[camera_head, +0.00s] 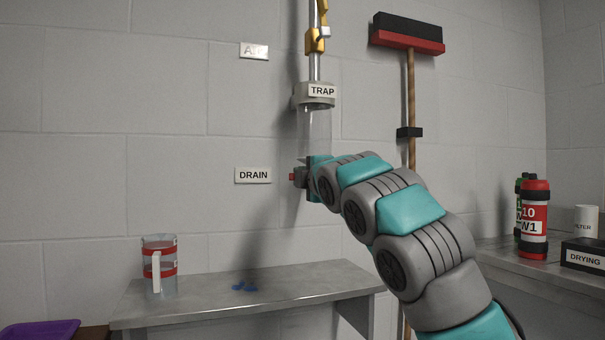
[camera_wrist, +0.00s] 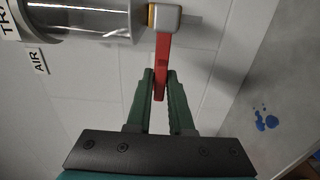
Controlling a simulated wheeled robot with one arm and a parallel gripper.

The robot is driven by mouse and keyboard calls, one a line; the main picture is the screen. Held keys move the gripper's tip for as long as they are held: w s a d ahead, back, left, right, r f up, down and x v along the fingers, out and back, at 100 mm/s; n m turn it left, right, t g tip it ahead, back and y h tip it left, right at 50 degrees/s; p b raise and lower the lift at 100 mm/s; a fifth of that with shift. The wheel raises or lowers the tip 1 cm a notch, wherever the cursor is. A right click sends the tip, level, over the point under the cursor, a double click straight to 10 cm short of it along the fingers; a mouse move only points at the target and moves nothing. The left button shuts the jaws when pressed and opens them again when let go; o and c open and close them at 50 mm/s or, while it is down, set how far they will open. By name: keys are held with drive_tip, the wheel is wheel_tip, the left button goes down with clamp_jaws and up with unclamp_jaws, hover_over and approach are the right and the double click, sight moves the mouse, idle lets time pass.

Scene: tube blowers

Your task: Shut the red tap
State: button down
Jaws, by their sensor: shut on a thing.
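The red tap's lever (camera_wrist: 162,55) shows in the wrist view, below a grey valve body (camera_wrist: 166,20) at the end of the clear trap tube (camera_wrist: 75,18). The lever stands across the line of the tube and points toward my gripper (camera_wrist: 160,80). The two green fingers are shut on the lever's free end, one on each side. In the head view the trap tube (camera_head: 314,128) hangs upright on the wall. A small bit of red (camera_head: 292,177) shows at its foot, beside the DRAIN label (camera_head: 253,175). My arm hides most of the tap and gripper there.
A metal bench (camera_head: 210,310) stands below, with blue spots (camera_head: 244,286) and a red-banded jug (camera_head: 159,265) on it.

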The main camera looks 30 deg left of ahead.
drive_tip(key=shift+f, duration=0.15)
drive_tip(key=c, duration=0.9)
unclamp_jaws()
drive_tip(key=b+v, duration=0.2)
drive_tip(key=v, duration=0.5)
drive_tip(key=shift+s+d, duration=0.25)
